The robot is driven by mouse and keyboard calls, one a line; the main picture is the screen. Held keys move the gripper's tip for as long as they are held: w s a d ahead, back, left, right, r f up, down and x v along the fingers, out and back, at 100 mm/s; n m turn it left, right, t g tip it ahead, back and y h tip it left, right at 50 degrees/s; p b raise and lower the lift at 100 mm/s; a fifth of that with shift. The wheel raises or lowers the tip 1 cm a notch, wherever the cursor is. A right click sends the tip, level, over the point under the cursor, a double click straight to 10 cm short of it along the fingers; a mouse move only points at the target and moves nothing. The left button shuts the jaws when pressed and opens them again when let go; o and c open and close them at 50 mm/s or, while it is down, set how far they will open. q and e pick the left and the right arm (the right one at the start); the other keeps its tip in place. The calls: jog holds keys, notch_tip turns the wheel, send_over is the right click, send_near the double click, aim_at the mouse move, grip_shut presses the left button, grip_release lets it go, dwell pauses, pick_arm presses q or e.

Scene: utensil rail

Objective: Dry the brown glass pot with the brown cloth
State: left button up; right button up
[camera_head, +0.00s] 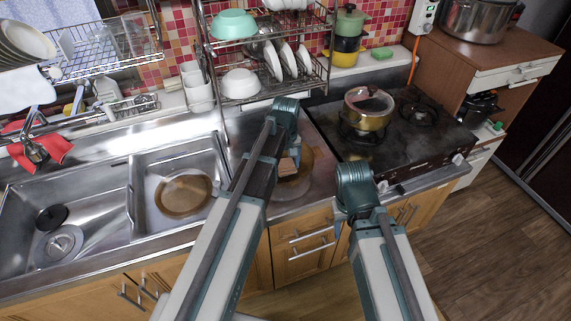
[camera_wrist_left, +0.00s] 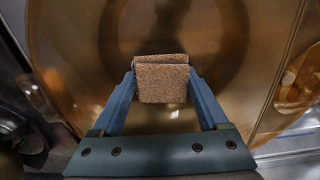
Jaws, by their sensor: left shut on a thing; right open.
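The brown glass pot (camera_head: 304,168) stands on the steel counter between the sink and the stove, partly hidden by my left arm. Its amber see-through surface (camera_wrist_left: 85,50) fills most of the left wrist view. My left gripper (camera_wrist_left: 162,78) is shut on the folded brown cloth (camera_wrist_left: 163,88), which is held between the fingertips in front of the pot. The cloth also shows in the head view (camera_head: 287,165), over the pot. I cannot tell whether the cloth touches the glass. My right arm is at the counter's front edge by the stove; its fingers are hidden.
A round brown glass piece (camera_head: 184,193) lies in the right sink basin. A gold pot (camera_head: 368,108) stands on the stove (camera_head: 405,140). A dish rack (camera_head: 262,90) with bowls and plates stands behind the counter. A red cloth (camera_head: 40,152) hangs by the tap.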

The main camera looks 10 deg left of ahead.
pick_arm(q)
jog(key=shift+s+a, duration=0.6)
jog(key=shift+a, duration=0.3)
jog(key=shift+s+a, duration=0.55)
jog(key=shift+a, duration=0.3)
notch_tip(320, 180, up, 6)
jog(key=p, duration=0.6)
jog(key=shift+w, duration=0.1)
notch_tip(320, 180, up, 3)
jog(key=p, duration=0.3)
